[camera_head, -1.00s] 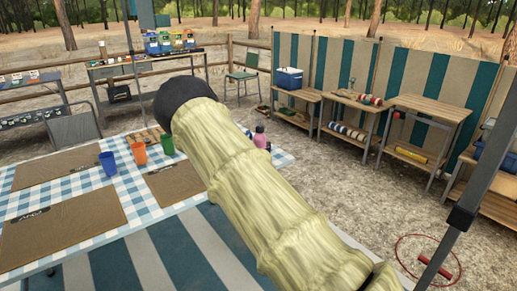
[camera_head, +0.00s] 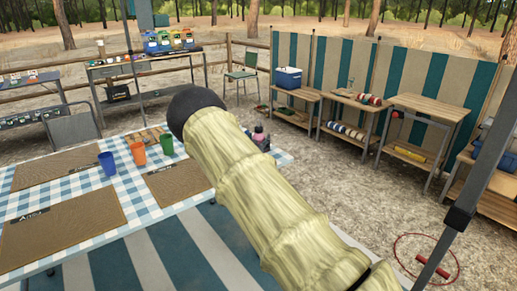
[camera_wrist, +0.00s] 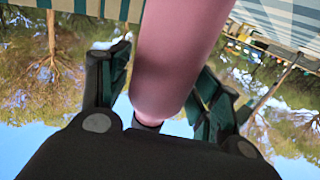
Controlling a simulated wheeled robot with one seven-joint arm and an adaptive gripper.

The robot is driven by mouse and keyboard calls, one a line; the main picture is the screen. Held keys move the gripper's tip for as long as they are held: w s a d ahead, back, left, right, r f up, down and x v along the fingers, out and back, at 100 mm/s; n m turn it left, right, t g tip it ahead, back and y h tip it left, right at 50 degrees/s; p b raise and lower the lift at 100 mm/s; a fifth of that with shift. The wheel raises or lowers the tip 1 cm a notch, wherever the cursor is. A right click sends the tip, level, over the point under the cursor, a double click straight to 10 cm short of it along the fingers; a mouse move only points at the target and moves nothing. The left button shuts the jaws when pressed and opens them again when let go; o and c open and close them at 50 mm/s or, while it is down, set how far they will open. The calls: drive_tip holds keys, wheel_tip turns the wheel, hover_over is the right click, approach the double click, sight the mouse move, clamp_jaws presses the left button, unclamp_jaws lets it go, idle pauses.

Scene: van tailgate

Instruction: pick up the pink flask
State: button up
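My gripper (camera_wrist: 160,80) has one finger on each side of the flask. A narrow gap shows beside the left finger; contact at the right finger is unclear. The fingers look open around the flask. In the head view the dark gripper (camera_head: 263,144) is small beside the flask.
Blue (camera_head: 106,164), orange (camera_head: 138,153) and green (camera_head: 167,146) cups stand on the checked cloth (camera_head: 150,206) left of my arm. Brown mats (camera_head: 62,228) lie on it. Wooden side tables (camera_head: 430,107) stand at the right, across open ground.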

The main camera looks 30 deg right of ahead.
sight(258, 134)
drive_tip(key=c, duration=0.7)
drive_tip(key=shift+r, duration=0.1)
drive_tip(key=shift+c, duration=0.2)
drive_tip(key=shift+r, duration=0.6)
wheel_tip(258, 134, up, 2)
drive_tip(key=shift+r, duration=0.15)
drive_tip(key=s+a, duration=0.2)
drive_tip(key=a, duration=0.5)
drive_tip(key=s+a+r+b, duration=0.1)
drive_tip(key=s+a, duration=0.1)
drive_tip(key=a, duration=0.6)
drive_tip(key=shift+s+a+r, duration=0.15)
drive_tip(key=shift+s+a, duration=0.1)
